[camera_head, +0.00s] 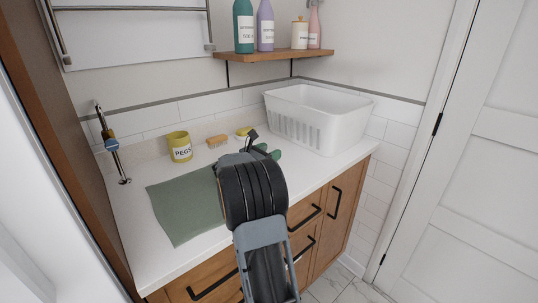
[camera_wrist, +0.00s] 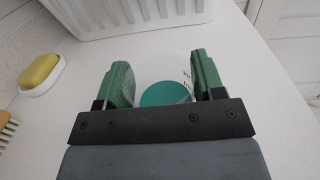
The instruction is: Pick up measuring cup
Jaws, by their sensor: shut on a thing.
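The measuring cup (camera_wrist: 165,72) shows in the wrist view as a clear, see-through cup with dark markings on its right side and a teal area at its bottom. My gripper (camera_wrist: 163,82) has its green fingers on either side of the cup, shut on it. The cup is over the white counter, near the front of the white basket; I cannot tell whether it touches the counter. In the head view my gripper (camera_head: 267,151) is mostly hidden behind my own arm, and the cup cannot be made out there.
A white basket (camera_head: 318,117) stands at the back right of the counter (camera_head: 135,235). A yellow PEGS pot (camera_head: 180,147), a brush (camera_head: 217,141) and a yellow soap on a dish (camera_wrist: 40,72) are to the left. A green mat (camera_head: 185,208) lies in front. A shelf with bottles (camera_head: 265,55) hangs above.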

